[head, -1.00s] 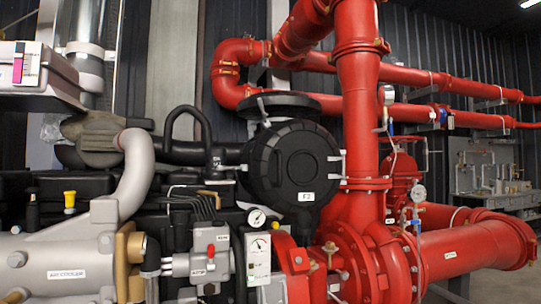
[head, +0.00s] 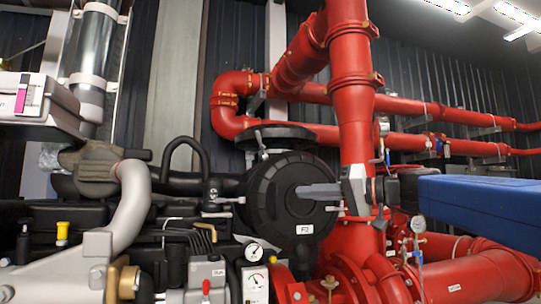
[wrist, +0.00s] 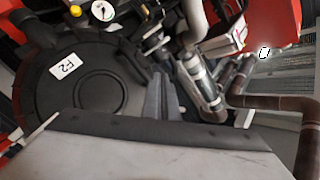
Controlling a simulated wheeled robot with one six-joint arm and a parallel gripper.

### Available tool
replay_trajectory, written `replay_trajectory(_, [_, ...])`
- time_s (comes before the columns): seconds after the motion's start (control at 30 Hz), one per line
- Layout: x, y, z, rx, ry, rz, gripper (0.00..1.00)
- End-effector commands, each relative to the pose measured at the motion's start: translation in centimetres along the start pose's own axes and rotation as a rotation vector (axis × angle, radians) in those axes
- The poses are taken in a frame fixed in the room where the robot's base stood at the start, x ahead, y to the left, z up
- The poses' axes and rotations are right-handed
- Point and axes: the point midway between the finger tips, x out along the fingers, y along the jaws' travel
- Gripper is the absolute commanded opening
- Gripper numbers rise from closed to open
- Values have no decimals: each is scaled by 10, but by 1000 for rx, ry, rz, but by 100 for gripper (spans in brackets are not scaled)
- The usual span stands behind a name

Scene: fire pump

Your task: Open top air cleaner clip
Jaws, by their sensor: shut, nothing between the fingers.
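The air cleaner (head: 268,190) is a large black round drum with a white label on its face, left of the red standpipe in the head view. A thin pale clip (head: 262,143) stands upright at its top rim. Another clip (head: 228,200) sticks out at its left rim. My gripper (head: 300,191) is shut and empty, its grey fingers pointing left across the right part of the drum's face. Contact cannot be told. In the wrist view the closed fingers (wrist: 158,85) show beside the drum (wrist: 85,95), and a pale clip (wrist: 38,132) shows at its lower left rim.
The red standpipe (head: 357,120) rises just behind my gripper, with horizontal red pipes (head: 450,112) beyond. A grey elbow pipe (head: 132,205) and a pressure gauge (head: 253,250) lie left and below. There is open space in front of the drum.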

Motion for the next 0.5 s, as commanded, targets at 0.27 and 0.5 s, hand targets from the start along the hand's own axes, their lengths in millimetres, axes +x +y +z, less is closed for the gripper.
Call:
replay_trajectory(0.27, [5, -43, -108, -64, 189, -227, 0])
replay_trajectory(0.5, [11, -52, -123, -75, 218, -263, 0])
